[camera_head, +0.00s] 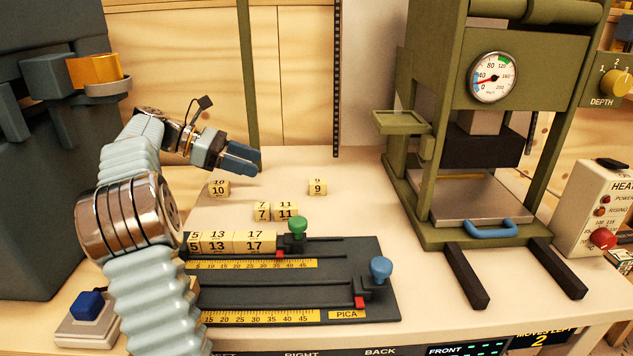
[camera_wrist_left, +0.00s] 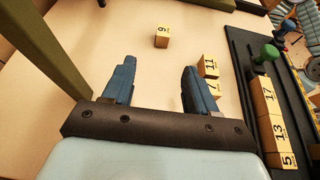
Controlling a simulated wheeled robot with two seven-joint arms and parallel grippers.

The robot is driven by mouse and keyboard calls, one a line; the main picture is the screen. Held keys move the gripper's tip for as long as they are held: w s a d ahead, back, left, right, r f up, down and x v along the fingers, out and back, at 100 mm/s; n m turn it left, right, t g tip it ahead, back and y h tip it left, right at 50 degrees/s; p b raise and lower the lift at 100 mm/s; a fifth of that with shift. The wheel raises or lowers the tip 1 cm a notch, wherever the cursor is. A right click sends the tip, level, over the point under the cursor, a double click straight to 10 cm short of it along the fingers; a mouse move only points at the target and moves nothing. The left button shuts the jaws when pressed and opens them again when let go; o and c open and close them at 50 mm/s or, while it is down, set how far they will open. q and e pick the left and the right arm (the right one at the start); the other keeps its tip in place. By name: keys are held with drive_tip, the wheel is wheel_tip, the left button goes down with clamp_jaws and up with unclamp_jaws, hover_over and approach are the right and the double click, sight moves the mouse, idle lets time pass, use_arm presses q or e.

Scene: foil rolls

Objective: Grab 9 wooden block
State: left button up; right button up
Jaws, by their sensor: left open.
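The wooden block marked 9 (camera_head: 317,187) sits alone on the pale tabletop, right of the block marked 10. In the left wrist view the 9 block (camera_wrist_left: 162,37) lies ahead of the jaws, between the lines of the two fingers and apart from them. My left gripper (camera_head: 256,161) is open and empty, above the table to the left of the 9 block. Its two blue fingers (camera_wrist_left: 157,84) show spread in the left wrist view. My right gripper is in neither view.
Blocks 10 (camera_head: 218,188), 7 (camera_head: 262,212) and 11 (camera_head: 286,211) stand nearby. Blocks 5, 13 and 17 (camera_head: 254,242) sit in a dark slotted rack (camera_head: 340,250) with green and blue knobs. A green press (camera_head: 440,200) stands at right. The table around block 9 is clear.

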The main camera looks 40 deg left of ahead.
sight(306, 193)
use_arm(q)
drive_tip(key=shift+d+f, duration=0.15)
drive_tip(key=shift+d, duration=0.15)
drive_tip(key=b+x, duration=0.1)
drive_tip(key=x, duration=1.2)
drive_tip(key=shift+d, duration=0.15)
clamp_jaws()
